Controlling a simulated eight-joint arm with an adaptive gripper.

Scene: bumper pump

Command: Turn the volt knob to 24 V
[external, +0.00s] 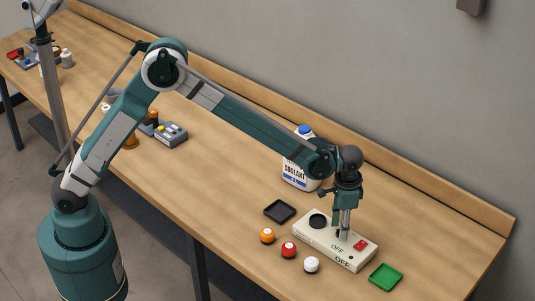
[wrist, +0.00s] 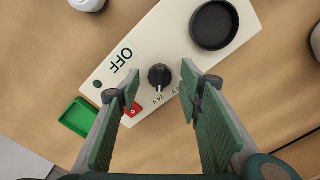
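The black volt knob (wrist: 160,76) sits on a cream panel (wrist: 150,45). Its light pointer mark faces toward the bottom of the wrist view. A "24 V" label is printed just below-left of the knob, and another label, partly hidden by the right finger, is below-right. I cannot tell exactly which label the pointer meets. My gripper (wrist: 160,90) is open, with one finger on each side of the knob and a clear gap to both. In the external view my gripper (external: 344,228) points down over the panel (external: 316,233) and hides the knob.
The panel also bears a black round cup (wrist: 214,24), a red switch (wrist: 133,109) and "OFF" lettering. A green tray (external: 386,277) is at the right, a black tray (external: 280,211) behind-left. Orange (external: 267,235), red (external: 289,250) and white (external: 311,264) round pieces stand in front. A coolant jug (external: 298,172) stands behind.

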